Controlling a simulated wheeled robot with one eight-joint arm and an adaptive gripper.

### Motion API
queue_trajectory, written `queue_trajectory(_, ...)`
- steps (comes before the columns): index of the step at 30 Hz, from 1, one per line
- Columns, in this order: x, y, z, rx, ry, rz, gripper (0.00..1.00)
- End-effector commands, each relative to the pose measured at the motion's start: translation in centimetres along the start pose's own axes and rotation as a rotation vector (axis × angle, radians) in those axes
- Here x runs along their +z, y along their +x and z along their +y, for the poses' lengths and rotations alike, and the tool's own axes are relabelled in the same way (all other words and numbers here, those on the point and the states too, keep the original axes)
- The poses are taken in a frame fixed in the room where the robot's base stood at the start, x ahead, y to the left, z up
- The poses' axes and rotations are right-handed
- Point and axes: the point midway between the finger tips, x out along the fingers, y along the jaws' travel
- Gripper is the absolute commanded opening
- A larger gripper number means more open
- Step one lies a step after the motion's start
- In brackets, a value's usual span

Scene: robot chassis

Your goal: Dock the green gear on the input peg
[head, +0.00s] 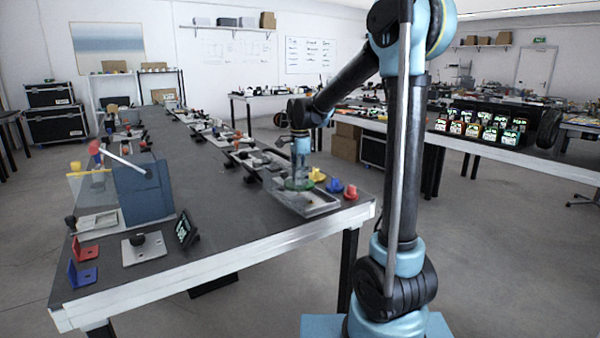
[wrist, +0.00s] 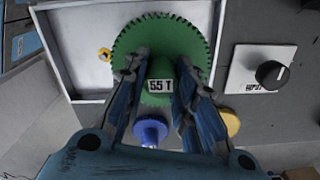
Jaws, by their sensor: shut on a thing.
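The green gear (wrist: 190,44), with a raised hub and a "55 T" label, fills the upper middle of the wrist view. My gripper (wrist: 160,82) is shut on the hub, one finger on each side. The gear lies over a shallow light tray (wrist: 85,45); I cannot tell whether it touches the tray floor. In the head view, my gripper (head: 299,165) points down at the tray (head: 318,207) near the table's right edge, with the green gear (head: 298,185) under it. I cannot make out which part is the input peg.
The wrist view shows a plate with a black knob (wrist: 270,74) beside the tray.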

Motion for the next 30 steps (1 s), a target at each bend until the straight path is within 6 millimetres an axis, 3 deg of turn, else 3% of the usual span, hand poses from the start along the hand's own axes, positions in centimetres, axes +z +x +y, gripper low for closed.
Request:
queue_trajectory(10, 0.3, 2.2, 0.0, 0.0, -0.004, 0.0, 0.0)
queue_trajectory(30, 0.3, 2.4, 0.0, 0.0, -0.004, 0.0, 0.0)
